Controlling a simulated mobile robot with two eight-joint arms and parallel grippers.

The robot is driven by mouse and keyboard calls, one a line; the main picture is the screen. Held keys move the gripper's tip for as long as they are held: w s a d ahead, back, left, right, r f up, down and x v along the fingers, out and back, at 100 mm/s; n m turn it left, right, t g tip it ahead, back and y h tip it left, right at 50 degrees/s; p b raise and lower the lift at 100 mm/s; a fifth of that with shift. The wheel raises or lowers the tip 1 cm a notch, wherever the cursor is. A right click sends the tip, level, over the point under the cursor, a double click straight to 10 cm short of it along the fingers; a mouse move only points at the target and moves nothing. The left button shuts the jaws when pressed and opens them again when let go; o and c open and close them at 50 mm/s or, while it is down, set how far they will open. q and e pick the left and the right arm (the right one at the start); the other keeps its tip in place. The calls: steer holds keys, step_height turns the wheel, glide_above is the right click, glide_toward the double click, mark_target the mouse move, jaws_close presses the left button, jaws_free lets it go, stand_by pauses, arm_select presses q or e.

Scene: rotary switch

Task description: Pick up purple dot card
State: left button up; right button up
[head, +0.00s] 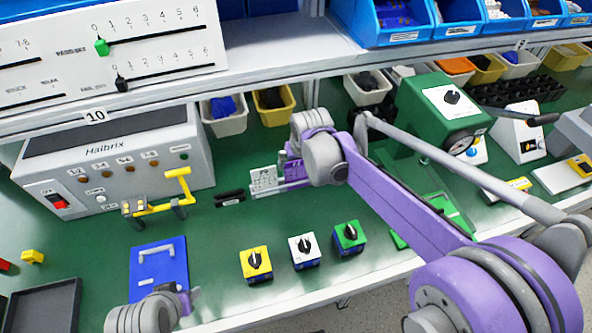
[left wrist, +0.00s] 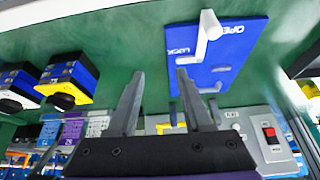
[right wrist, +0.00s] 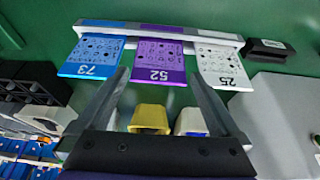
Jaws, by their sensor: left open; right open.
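The purple dot card (right wrist: 158,62), marked 52, stands in a pale rack between a blue dot card (right wrist: 92,54) and a white dot card (right wrist: 220,66) in the right wrist view. In the head view the purple card (head: 293,172) is partly hidden by my right arm. My right gripper (right wrist: 156,74) is open and empty. Its fingers point toward the cards, with the purple card seen between the fingertips; I cannot tell the exact gap. My left gripper (left wrist: 161,76) is open and empty near a blue panel (left wrist: 222,58) with a white handle.
Rotary switches in yellow (head: 256,264), white (head: 304,250) and green (head: 348,236) stand on the green bench. The Haibrix box (head: 110,160) is at left, a green machine (head: 428,112) at right. A black block (right wrist: 270,48) sits beside the card rack.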

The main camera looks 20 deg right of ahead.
mark_target(296, 166)
steer(key=x, duration=0.7)
steer(key=shift+f, duration=0.15)
steer(key=c, duration=1)
